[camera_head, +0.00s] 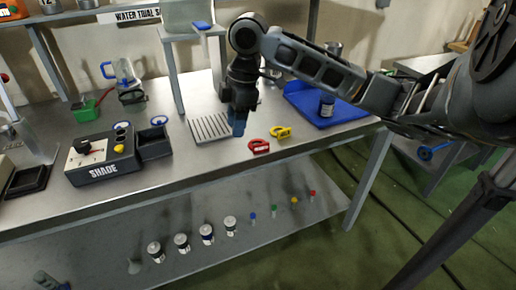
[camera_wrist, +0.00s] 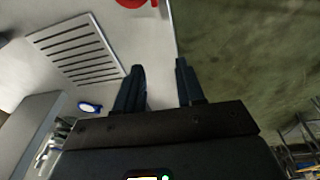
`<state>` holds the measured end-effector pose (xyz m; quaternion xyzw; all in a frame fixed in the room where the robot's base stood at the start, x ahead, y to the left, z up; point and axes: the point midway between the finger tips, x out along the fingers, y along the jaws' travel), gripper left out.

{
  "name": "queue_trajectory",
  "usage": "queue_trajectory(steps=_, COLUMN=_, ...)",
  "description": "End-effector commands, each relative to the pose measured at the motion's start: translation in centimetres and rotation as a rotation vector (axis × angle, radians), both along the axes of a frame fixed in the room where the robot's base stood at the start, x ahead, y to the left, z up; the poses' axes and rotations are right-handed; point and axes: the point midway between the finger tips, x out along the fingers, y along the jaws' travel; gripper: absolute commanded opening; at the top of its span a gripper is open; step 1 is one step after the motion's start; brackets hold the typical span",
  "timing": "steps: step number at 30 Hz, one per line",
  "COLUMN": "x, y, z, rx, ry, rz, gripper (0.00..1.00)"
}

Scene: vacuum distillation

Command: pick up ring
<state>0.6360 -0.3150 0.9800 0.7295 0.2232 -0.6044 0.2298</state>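A red ring-shaped piece (camera_head: 259,146) lies flat near the front edge of the steel table. A similar yellow piece (camera_head: 280,132) lies just behind and right of it. I cannot tell which piece the task calls the ring. My gripper (camera_head: 238,128) points down over the table, left of the red piece and by the slotted plate. In the wrist view, my gripper (camera_wrist: 160,68) is open with nothing between its dark fingers. The red piece (camera_wrist: 132,3) is cut off at the top of that view, ahead of the fingertips.
The slotted plate (camera_head: 211,127) lies left of the gripper. A grey SHADE box (camera_head: 105,160) stands further left. A blue tray (camera_head: 345,112) with a dark jar (camera_head: 327,106) is at the right. The lower shelf (camera_head: 300,232) holds several jars and coloured pieces.

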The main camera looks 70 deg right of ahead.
Motion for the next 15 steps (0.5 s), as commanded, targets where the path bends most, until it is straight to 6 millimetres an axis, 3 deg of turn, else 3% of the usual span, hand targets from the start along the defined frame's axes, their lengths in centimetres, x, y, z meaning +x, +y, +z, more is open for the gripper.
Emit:
queue_trajectory(steps=1, x=-1.9, y=-1.5, z=-0.2, rx=-0.022, ry=0.056, rz=-0.010, gripper=0.38)
queue_trajectory(steps=3, x=-3.8, y=-2.6, z=-0.3, rx=-0.034, ry=0.113, rz=-0.017, gripper=0.38)
queue_trajectory(steps=6, x=-5.3, y=-3.5, z=-0.4, rx=-0.045, ry=0.162, rz=-0.023, gripper=0.38)
queue_trajectory(steps=15, x=-5.8, y=-3.9, z=-3.1, rx=-0.045, ry=0.175, rz=-0.025, gripper=0.38)
